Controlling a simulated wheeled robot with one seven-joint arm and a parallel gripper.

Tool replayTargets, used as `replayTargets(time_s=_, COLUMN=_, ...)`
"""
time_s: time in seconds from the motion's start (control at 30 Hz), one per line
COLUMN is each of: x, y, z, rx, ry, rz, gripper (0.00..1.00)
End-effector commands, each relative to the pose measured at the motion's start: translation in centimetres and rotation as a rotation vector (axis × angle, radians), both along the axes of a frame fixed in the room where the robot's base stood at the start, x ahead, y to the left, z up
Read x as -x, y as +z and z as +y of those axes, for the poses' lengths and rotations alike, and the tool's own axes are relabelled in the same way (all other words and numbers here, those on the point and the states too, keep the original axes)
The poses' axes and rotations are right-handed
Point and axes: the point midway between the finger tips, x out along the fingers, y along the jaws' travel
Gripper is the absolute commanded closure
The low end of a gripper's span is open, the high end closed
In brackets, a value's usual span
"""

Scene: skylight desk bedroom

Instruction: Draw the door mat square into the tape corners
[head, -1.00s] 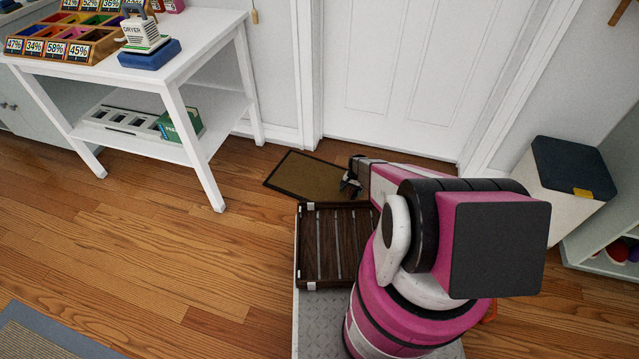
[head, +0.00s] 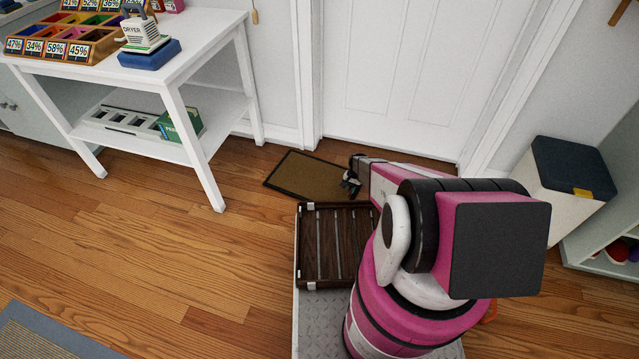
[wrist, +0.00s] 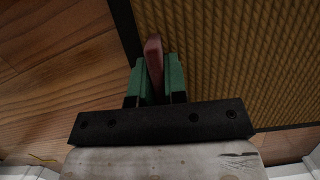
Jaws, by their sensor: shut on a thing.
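The brown door mat (head: 312,175) with a dark border lies askew on the wood floor in front of the white door. In the wrist view its woven surface (wrist: 220,60) and dark edge fill the right side. My gripper (head: 350,184) is at the mat's right end in the head view. In the wrist view my gripper (wrist: 154,75) is shut, its green fingers close together around a reddish piece at the mat's dark edge. The exact grip on the edge is partly hidden.
A white table (head: 190,55) with a lower shelf stands to the left. A white bin (head: 565,180) with a dark lid stands right of the door (head: 400,70). A grey-bordered rug (head: 50,335) lies at lower left. Wood floor left of the mat is clear.

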Motion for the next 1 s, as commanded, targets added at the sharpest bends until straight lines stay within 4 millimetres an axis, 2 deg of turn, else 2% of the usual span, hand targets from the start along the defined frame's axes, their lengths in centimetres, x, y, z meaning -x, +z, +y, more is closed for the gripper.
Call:
replayTargets(time_s=0.47, x=0.0, y=1.2, z=-0.1, rx=-0.002, ry=0.0, rz=-0.001, gripper=1.0)
replayTargets(time_s=1.0, x=-0.5, y=1.2, z=-3.3, rx=-0.002, ry=0.013, rz=-0.001, gripper=1.0)
